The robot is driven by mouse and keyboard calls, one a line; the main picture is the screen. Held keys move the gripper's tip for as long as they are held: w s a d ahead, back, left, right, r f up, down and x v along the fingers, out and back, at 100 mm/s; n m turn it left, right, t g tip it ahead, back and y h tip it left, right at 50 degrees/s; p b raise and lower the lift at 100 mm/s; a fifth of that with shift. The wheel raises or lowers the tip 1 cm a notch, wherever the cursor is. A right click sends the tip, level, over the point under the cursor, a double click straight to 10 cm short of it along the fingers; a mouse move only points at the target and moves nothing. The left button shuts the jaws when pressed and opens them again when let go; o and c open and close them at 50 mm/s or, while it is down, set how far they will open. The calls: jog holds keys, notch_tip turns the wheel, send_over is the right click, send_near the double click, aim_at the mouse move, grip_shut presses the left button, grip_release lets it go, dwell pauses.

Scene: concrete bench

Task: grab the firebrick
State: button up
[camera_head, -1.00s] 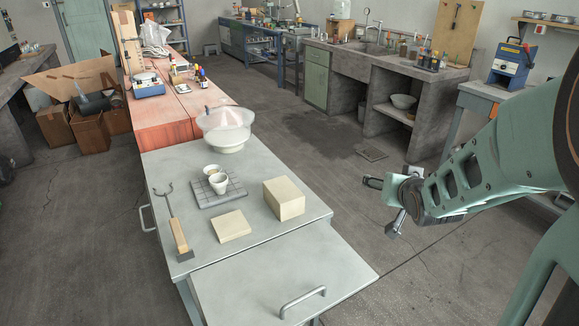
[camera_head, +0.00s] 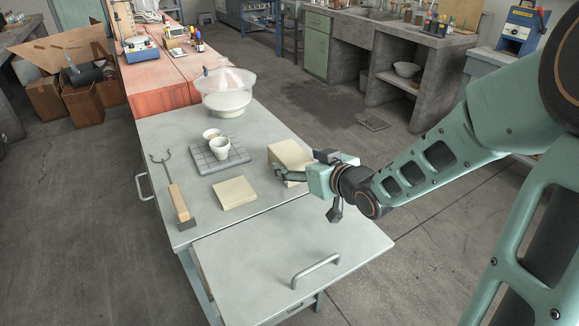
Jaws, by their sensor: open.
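The firebrick, a thick cream block (camera_head: 287,155), sits on the grey bench top (camera_head: 185,133) near its right edge. My gripper (camera_head: 303,168) is open at the right side of the block. One dark finger reaches in front of the block's near right face and hides part of it. The other finger shows near the block's right end. I cannot tell whether either finger touches the block. Nothing is seen held.
A thin cream slab (camera_head: 234,193) lies left of the block. Behind it, two small crucibles (camera_head: 219,147) stand on a gridded grey plate (camera_head: 237,155). A clear-domed bowl (camera_head: 227,98) stands at the back. A lower shelf with a handle (camera_head: 314,270) is bare.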

aim_at(290, 156)
jog(key=b+x, duration=0.2)
jog(key=x, duration=0.3)
jog(key=shift+w+f, duration=0.1)
jog(key=shift+w, duration=0.15)
jog(key=c, duration=1.7)
